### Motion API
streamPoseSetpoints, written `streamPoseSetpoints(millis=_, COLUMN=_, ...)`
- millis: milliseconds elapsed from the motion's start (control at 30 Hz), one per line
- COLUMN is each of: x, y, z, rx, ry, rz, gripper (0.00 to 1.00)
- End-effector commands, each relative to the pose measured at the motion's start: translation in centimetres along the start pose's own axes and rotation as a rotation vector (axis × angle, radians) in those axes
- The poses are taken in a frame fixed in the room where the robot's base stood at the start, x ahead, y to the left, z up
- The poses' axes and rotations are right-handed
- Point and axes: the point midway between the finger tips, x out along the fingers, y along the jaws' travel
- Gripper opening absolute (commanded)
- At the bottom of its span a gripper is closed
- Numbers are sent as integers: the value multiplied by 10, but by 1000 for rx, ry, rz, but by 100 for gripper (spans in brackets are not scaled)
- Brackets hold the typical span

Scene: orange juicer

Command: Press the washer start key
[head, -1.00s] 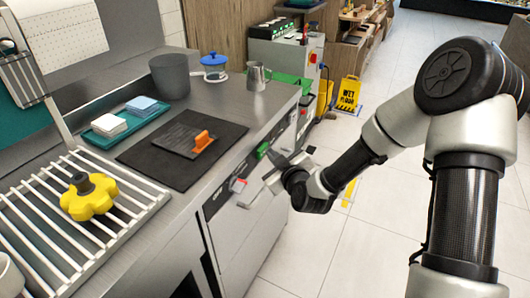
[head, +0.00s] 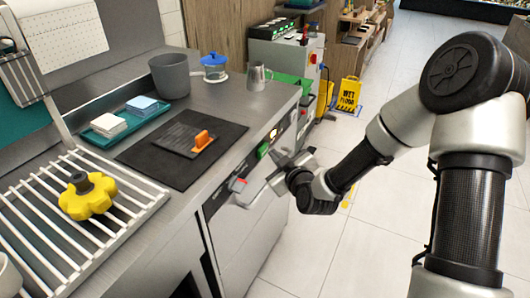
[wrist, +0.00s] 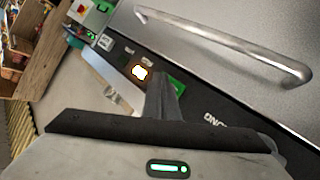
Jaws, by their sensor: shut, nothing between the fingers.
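The washer (head: 245,235) is built in under the steel counter, with a dark control strip along its upper front. A green key (head: 263,150) sits on this strip, and a small lit orange-white light (head: 273,133) glows beyond it. In the wrist view the green key (wrist: 176,87) is partly hidden behind my gripper's fingers, and the lit light (wrist: 139,72) is just left of them. My gripper (wrist: 165,97) is shut and empty, close in front of the strip beside the green key. I cannot tell whether it touches the key.
A red-tipped part (head: 238,184) sits nearer on the front. A metal bar handle (wrist: 225,45) crosses the washer door. On the counter are a black mat (head: 145,158) with an orange-handled tool (head: 203,140), a grey bin (head: 170,77) and a metal jug (head: 257,77).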

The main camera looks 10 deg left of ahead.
Motion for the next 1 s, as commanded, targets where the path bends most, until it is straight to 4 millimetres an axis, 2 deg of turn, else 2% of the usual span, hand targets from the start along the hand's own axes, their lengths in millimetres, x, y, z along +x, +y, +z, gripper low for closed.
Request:
streamPoseSetpoints(millis=433, x=-5, y=4, z=4, rx=-1, ry=-1, rz=2, gripper=0)
streamPoseSetpoints(millis=800, x=-30, y=23, z=23, rx=-1, ry=-2, rz=3, gripper=0)
streamPoseSetpoints(millis=1000, x=-37, y=27, z=27, rx=1, ry=-1, rz=0, gripper=0)
